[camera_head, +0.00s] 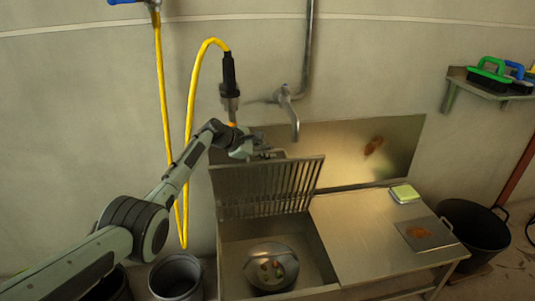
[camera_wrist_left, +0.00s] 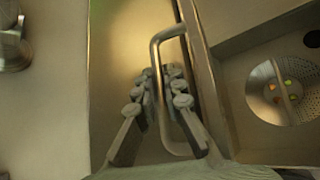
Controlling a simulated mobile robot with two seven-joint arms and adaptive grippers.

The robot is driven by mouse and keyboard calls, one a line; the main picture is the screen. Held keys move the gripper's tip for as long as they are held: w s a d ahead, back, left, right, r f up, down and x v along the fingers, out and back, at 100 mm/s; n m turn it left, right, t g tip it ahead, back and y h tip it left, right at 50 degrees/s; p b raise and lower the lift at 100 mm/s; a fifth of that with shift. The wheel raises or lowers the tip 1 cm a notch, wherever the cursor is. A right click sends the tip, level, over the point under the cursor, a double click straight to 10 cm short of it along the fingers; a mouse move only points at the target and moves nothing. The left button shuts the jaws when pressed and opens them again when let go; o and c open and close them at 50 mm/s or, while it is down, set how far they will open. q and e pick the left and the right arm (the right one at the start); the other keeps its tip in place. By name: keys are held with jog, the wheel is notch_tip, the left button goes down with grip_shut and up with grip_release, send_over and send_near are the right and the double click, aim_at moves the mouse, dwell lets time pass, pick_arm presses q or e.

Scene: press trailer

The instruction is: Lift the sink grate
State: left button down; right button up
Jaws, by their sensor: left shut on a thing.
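The slatted metal sink grate (camera_head: 266,187) stands tilted up steeply over the sink (camera_head: 312,254), its upper edge raised near the backsplash. My left gripper (camera_head: 268,153) is at that upper edge. In the left wrist view my left gripper (camera_wrist_left: 160,80) is shut on the grate's U-shaped metal handle (camera_wrist_left: 170,36), with fingers on both sides of one bar. The strainer also shows in the left wrist view (camera_wrist_left: 262,92). My right gripper is not in view.
A faucet (camera_head: 294,118) and a yellow hose sprayer (camera_head: 230,85) hang close above my left gripper. The drainboard (camera_head: 350,222) at right holds a green-yellow sponge (camera_head: 404,193) and a stained metal plate (camera_head: 425,233). Buckets stand at left (camera_head: 176,278) and right (camera_head: 472,228).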

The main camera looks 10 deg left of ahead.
pick_arm(q)
jog(key=c, duration=1.6)
grip_release()
jog(key=shift+a, duration=0.1)
notch_tip(320, 180, up, 7)
send_over(242, 165)
